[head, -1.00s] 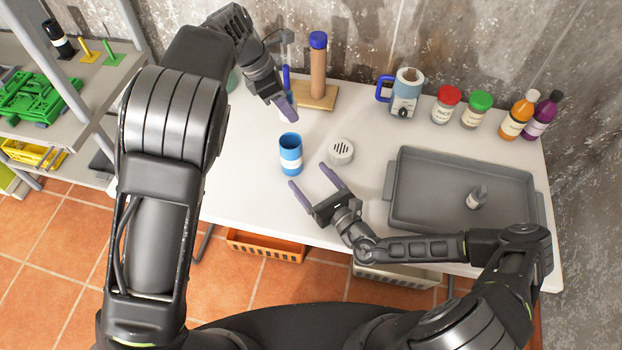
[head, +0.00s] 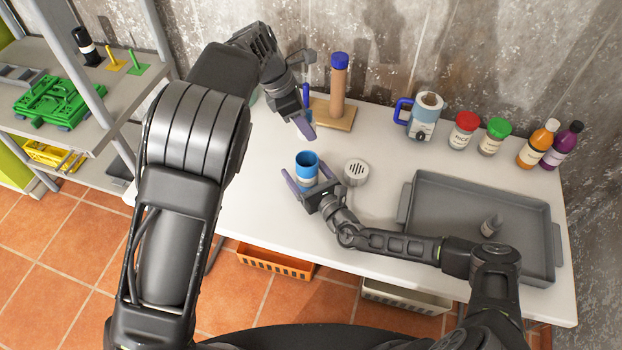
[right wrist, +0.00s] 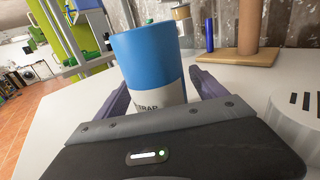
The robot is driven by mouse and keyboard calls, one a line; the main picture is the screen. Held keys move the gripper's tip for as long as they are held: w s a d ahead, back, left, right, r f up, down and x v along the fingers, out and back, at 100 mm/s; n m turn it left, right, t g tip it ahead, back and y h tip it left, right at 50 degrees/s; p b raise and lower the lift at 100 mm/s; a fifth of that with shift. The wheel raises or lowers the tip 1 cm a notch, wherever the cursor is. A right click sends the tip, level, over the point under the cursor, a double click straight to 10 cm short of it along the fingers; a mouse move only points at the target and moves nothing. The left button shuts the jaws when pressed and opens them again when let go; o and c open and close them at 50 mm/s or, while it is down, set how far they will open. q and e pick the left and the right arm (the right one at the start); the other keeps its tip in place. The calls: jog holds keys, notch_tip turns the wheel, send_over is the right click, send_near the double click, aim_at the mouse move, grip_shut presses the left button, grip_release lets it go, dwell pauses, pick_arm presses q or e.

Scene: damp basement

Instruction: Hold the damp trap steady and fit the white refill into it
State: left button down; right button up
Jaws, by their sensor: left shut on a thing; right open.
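The damp trap (head: 307,163) is a blue open-topped cup with a white label. It stands upright on the table, and "TRAP" is partly readable in the right wrist view (right wrist: 153,62). My right gripper (head: 310,174) is open, with one finger on each side of the trap; I cannot tell whether they touch it. The white refill (head: 356,171), a round slotted puck, sits on the table just right of the trap. It also shows at the right edge of the right wrist view (right wrist: 298,108). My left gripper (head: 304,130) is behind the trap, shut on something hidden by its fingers.
A wooden stand (head: 338,113), a blue mug-like container (head: 421,128), two jars and two bottles line the back. Clear table lies left of the trap.

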jog(key=shift+w+a, duration=0.1)
jog(key=shift+w, duration=0.15)
jog(key=shift+c, duration=0.4)
jog(key=c, duration=1.5)
